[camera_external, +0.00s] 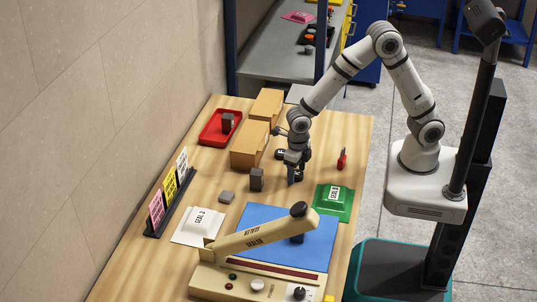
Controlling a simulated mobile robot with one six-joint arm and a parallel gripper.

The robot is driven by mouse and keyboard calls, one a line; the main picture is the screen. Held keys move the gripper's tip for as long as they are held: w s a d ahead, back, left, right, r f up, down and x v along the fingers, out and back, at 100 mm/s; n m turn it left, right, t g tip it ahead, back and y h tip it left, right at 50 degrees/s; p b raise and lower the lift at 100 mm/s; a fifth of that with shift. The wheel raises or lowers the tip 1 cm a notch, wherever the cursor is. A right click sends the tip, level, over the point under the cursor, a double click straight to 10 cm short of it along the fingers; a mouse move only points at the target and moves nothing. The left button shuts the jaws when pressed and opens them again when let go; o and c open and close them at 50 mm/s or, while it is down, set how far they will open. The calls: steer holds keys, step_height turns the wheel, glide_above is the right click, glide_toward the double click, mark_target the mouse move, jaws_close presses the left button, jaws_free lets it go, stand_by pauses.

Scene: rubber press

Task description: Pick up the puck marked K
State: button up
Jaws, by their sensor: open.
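My gripper (294,178) points down low over the wooden table, with its jaws open. A small black round piece (279,154) with a pale mark lies just behind and left of the gripper, partly hidden by the wrist; its letter is too small to read. Dark shapes at the fingertips blend with the gripper, so I cannot tell whether a puck stands between the jaws. No letter K is legible anywhere.
A red tray (215,138) lies behind. A red-handled tool (342,159), a green pack (333,215) and a sealer (255,238) are right and in front.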

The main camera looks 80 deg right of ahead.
steer(key=c, duration=1.1)
